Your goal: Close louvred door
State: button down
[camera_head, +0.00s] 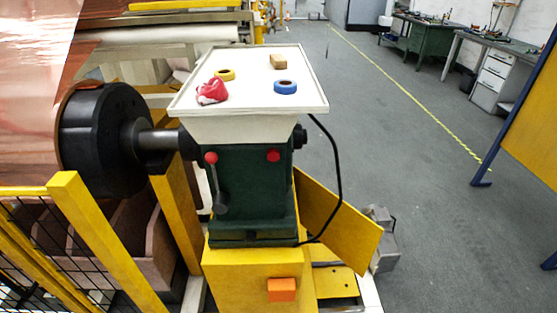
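I cannot make out a louvred door in the head view. A plain yellow panel (345,232) slants out to the right behind the green machine head; no slats show on it, and I cannot tell whether it is a door. At the right edge a yellow board (532,135) in a dark blue frame is partly cut off, with no slats visible. My gripper is not in view.
A green machine head (248,180) on a yellow base (250,275) stands close in front, with a white tray (205,107) on top. Copper rolls and a yellow mesh fence (85,215) fill the left. Grey floor (420,220) is open to the right; workbenches (490,45) stand behind.

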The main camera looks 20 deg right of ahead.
aim_at(354, 238)
jog(key=l+u, duration=0.25)
jog(key=l, duration=1.4)
jog(key=l+u, duration=0.15)
jog(key=l, duration=0.35)
jog(key=l+u, duration=0.15)
jog(key=l, duration=0.3)
jog(key=l+u, duration=0.2)
jog(key=l, duration=0.3)
jog(key=k+l+u, duration=0.15)
jog(key=l, duration=0.3)
jog(key=l+u, duration=0.15)
jog(key=l, duration=0.35)
jog(key=k+l+u, duration=0.15)
jog(key=l, duration=0.3)
jog(key=i+l+u, duration=0.15)
jog(key=l+u, duration=0.2)
jog(key=l, duration=0.9)
jog(key=l+u, duration=0.35)
jog(key=l, duration=0.85)
jog(key=k+j+z, duration=0.5)
jog(key=k+j, duration=0.45)
jog(key=j, duration=0.1)
